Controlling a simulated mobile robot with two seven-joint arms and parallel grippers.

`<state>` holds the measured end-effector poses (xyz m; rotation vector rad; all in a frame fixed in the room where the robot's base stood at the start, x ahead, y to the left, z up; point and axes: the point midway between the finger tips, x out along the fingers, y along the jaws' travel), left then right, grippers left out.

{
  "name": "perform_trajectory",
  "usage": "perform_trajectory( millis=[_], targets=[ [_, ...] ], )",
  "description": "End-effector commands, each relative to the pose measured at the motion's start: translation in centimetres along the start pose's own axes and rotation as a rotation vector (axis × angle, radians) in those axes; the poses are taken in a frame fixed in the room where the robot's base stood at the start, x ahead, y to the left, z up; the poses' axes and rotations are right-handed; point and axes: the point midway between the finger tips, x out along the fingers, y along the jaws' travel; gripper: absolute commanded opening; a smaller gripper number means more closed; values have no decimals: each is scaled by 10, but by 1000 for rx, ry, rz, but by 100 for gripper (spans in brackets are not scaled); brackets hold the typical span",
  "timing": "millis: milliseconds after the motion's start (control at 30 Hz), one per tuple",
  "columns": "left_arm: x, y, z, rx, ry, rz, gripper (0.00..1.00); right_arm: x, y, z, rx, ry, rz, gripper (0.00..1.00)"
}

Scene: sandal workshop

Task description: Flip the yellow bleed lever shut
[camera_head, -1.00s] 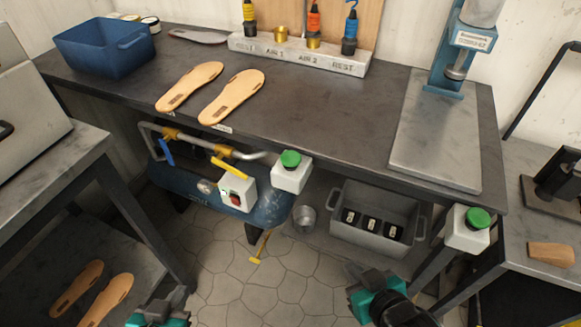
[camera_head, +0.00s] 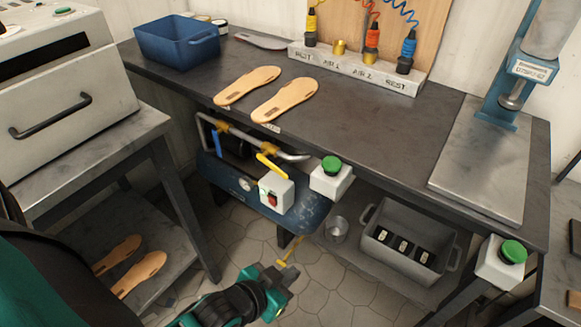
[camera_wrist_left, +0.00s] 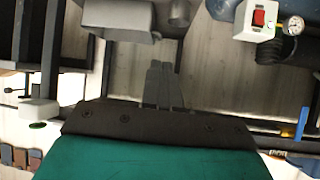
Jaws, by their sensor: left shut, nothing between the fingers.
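In the head view a small yellow lever (camera_head: 288,250) hangs low under the blue air tank (camera_head: 237,182), just above the floor. A second yellow lever (camera_head: 268,162) sits on the pipe above the tank. My left gripper (camera_head: 287,276) is shut and empty, just below and in front of the low lever; I cannot tell if they touch. The left wrist view shows its closed fingers (camera_wrist_left: 163,88) with nothing between them; the low yellow lever is not clear there. My right gripper is out of view.
The workbench (camera_head: 340,130) overhangs the tank. A switch box (camera_head: 277,193) and a green-button box (camera_head: 331,178) are above the lever. A metal cup (camera_head: 337,230) and grey crate (camera_head: 405,243) stand on the lower shelf at right. The tiled floor is open.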

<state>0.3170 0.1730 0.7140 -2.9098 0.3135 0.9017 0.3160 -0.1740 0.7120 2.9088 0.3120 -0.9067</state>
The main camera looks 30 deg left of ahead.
Motion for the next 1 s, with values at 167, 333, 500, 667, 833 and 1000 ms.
perform_trajectory(
  millis=[167,333,500,667,833,1000],
  targets=[
    [-1,-1,1,0,-3,-2,0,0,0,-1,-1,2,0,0],
    [-3,-17,-30,26,-17,-24,0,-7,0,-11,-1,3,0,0],
    [-15,-56,-109,80,-75,-100,0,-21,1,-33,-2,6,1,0],
    [-41,-92,-174,108,-137,-190,0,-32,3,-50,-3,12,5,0],
    [-65,-113,-211,111,-184,-255,0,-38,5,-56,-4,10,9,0],
    [-72,-119,-217,109,-202,-275,0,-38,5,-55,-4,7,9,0]
  ],
)
